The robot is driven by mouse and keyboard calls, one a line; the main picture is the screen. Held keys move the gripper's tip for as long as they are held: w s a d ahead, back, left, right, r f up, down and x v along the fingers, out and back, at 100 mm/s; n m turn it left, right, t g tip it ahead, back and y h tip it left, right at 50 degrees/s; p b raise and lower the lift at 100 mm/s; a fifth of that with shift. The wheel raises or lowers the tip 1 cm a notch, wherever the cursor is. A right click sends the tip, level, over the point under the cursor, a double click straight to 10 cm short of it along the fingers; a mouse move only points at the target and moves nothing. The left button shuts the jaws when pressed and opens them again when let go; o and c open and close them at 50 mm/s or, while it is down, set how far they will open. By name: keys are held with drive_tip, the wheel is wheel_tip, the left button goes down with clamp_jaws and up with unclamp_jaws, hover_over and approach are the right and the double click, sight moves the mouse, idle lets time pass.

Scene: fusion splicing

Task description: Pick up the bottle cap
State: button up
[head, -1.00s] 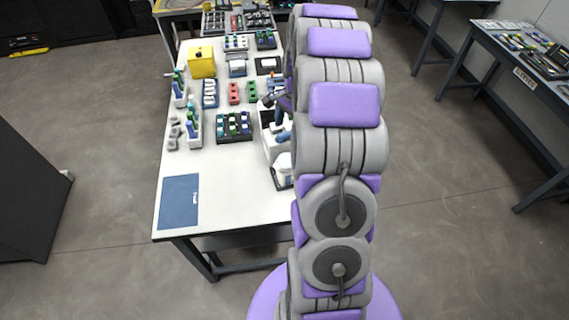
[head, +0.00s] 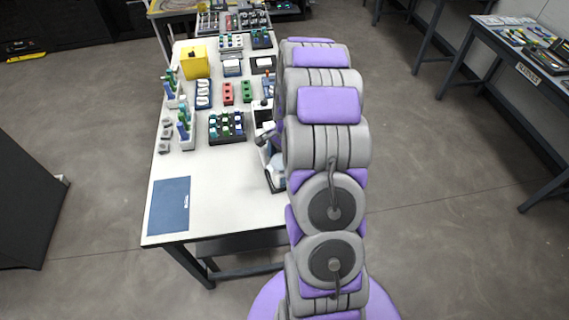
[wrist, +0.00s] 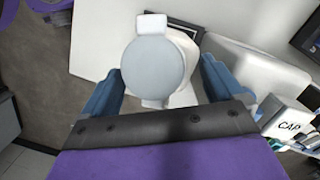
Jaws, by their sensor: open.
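In the wrist view a round pale blue-grey disc (wrist: 153,72), which looks like the bottle cap, lies between my fingers. A white tab sticks out at its top and another at its bottom. A white rounded body (wrist: 186,58) shows beneath it, probably the bottle. My gripper (wrist: 161,70) is open, with one blue finger on each side of the disc. Gaps show on both sides, and I see no clear contact. In the head view my arm hides the gripper, and the cap cannot be made out.
A white table (head: 228,190) holds a blue mat (head: 169,206), a yellow box (head: 194,62), a dark rack (head: 226,126) of small bottles and several trays. A box labelled CAP (wrist: 289,127) stands close to my right finger in the wrist view.

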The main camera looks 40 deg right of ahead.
drive_tip(key=shift+a+f, duration=0.4)
drive_tip(key=shift+a+r, duration=0.25)
drive_tip(key=shift+a, duration=0.7)
drive_tip(key=shift+c, duration=1)
drive_tip(key=shift+d+f, duration=0.2)
drive_tip(key=shift+d, duration=0.75)
drive_tip(key=c, duration=0.5)
drive_tip(key=shift+d, duration=0.1)
drive_tip(key=shift+c, duration=0.6)
drive_tip(key=shift+a, duration=0.4)
drive_tip(key=shift+c, duration=1.4)
drive_tip(key=shift+a+r, duration=0.2)
drive_tip(key=shift+a, duration=0.2)
drive_tip(key=shift+d+r, duration=0.3)
drive_tip(key=shift+r, duration=0.15)
drive_tip(key=r, duration=0.1)
drive_tip(key=r+p, duration=0.1)
drive_tip(key=shift+d+r, duration=0.35)
drive_tip(key=s+a+r+p, duration=0.1)
drive_tip(key=s+a+p, duration=0.2)
drive_tip(key=s, duration=1.2)
drive_tip(key=shift+s+a, duration=0.35)
drive_tip(key=shift+a, duration=0.1)
